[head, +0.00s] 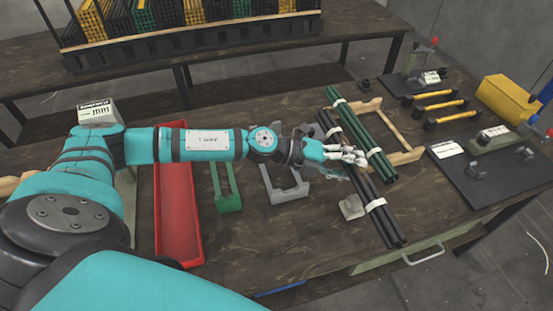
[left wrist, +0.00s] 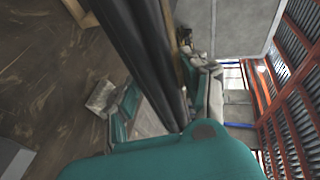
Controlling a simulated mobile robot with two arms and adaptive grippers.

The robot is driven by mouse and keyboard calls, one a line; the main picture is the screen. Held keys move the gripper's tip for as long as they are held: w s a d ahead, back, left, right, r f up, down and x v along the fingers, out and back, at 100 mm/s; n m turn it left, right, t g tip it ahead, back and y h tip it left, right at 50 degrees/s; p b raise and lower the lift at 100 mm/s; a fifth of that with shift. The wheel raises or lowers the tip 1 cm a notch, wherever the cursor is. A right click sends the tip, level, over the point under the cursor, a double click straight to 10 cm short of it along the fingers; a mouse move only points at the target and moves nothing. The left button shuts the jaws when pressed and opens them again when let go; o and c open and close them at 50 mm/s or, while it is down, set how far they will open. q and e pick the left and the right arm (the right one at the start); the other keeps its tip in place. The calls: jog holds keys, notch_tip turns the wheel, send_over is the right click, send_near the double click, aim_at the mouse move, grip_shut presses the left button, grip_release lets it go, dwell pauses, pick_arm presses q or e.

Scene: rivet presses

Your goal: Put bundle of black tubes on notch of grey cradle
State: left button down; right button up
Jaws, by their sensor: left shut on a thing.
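The bundle of black tubes (head: 382,222) has white bands and lies at a slant in the head view, to the right of the grey cradle. My left gripper (head: 350,157) is shut on the bundle near its middle. In the left wrist view the black tubes (left wrist: 150,60) run between the fingers of the gripper. The grey cradle (head: 290,194) stands on the table, below my left forearm, which hides part of it. Whether the bundle touches the table I cannot tell. My right gripper is not in view.
A bundle of green tubes (head: 376,160) lies beside the black one, on a wooden cradle (head: 408,157). A small pale block (head: 351,207) sits near the black tubes. A green cradle (head: 229,202) and a red tray (head: 178,225) stand to the left. Dark fixture boards lie at right.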

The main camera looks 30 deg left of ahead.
pick_arm(q)
jog(key=shift+s+a+f+b, duration=0.15)
jog(key=shift+s+a+f, duration=0.55)
jog(key=shift+a, duration=2.4)
jog(key=shift+s+a+f+b, duration=0.25)
jog(key=shift+a+f, duration=0.9)
jog(key=shift+a, duration=1.9)
jog(key=shift+s+a+f+b, duration=0.1)
jog(key=shift+s+a+f, duration=0.6)
jog(key=shift+a, duration=2.4)
jog(key=shift+w+f, duration=0.25)
jog(key=shift+f, duration=0.1)
jog(key=shift+f, duration=0.1)
jog(key=c, duration=0.7)
grip_release()
jog(key=shift+s, duration=0.1)
jog(key=shift+o, duration=0.2)
